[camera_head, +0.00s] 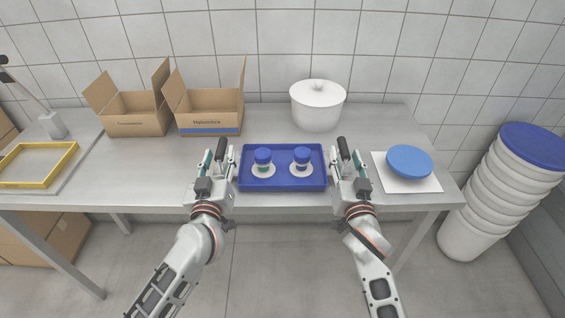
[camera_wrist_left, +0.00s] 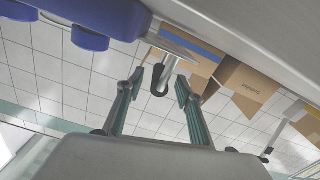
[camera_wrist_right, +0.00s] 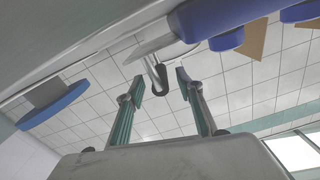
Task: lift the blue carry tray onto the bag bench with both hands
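The blue carry tray (camera_head: 283,184) lies flat on the grey bench (camera_head: 270,125) near its front edge, holding two blue-capped items (camera_head: 263,157) (camera_head: 302,156) on pale discs. A metal bracket with a black grip sticks out at each end: left grip (camera_wrist_left: 160,80), right grip (camera_wrist_right: 160,74). My left gripper (camera_wrist_left: 158,84) is open at the tray's left end, with the black grip between its fingertips and gaps beside it. My right gripper (camera_wrist_right: 159,82) is open at the right end, likewise around its grip. In the head view, the hands partly hide the brackets.
Two open cardboard boxes (camera_head: 135,122) (camera_head: 210,122) and a white lidded pot (camera_head: 318,104) stand behind the tray. A blue disc (camera_head: 409,161) lies on a white board to the right. A yellow frame (camera_head: 38,165) is at the left. Stacked white drums (camera_head: 495,190) stand right of the bench.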

